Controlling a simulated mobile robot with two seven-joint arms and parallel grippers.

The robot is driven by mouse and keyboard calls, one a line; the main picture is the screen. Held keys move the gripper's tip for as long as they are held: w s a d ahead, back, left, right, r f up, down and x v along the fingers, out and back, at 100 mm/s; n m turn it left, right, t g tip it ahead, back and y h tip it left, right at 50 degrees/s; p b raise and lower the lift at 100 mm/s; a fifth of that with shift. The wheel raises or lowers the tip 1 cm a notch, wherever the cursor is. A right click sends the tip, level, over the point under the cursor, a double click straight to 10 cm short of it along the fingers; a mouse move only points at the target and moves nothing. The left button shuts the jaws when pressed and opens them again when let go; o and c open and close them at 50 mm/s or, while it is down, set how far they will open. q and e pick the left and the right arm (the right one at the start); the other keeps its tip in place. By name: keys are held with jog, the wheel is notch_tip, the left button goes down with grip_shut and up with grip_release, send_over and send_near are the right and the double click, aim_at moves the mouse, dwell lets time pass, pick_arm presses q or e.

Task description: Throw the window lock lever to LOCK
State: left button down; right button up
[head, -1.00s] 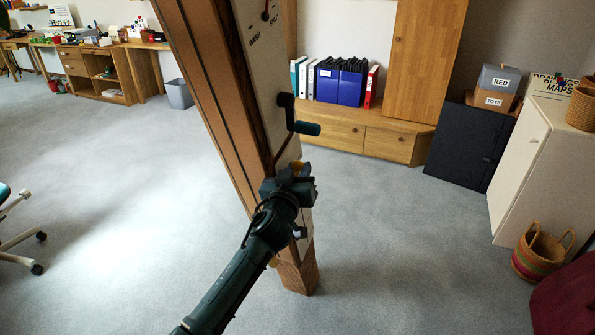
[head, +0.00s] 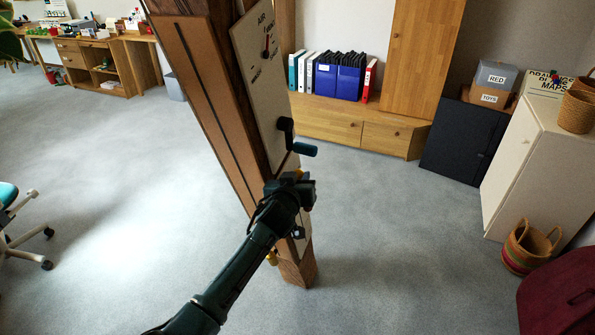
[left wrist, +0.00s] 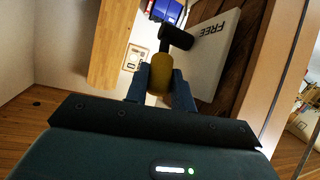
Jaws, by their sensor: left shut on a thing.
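My left gripper (head: 296,182) is at the pale panel (head: 262,85) on the slanted timber post, below a dark crank with a teal handle (head: 303,149). In the left wrist view its two blue fingers (left wrist: 160,90) are shut on a rounded yellow grip (left wrist: 159,72), which I take to be the lock lever's. The panel there (left wrist: 215,50) reads FREE. The LOCK mark is not visible, and the gripper hides most of the lever in the head view. My right gripper is not in view.
The timber post (head: 190,95) stands on open grey carpet. Behind are a low wooden cabinet (head: 330,122) with binders and a white cabinet (head: 525,150). A striped basket (head: 527,250) is at right.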

pick_arm(q)
jog(key=c, duration=1.5)
grip_release()
jog(key=shift+o, duration=0.2)
jog(key=shift+s, duration=0.1)
jog(key=v, duration=1.3)
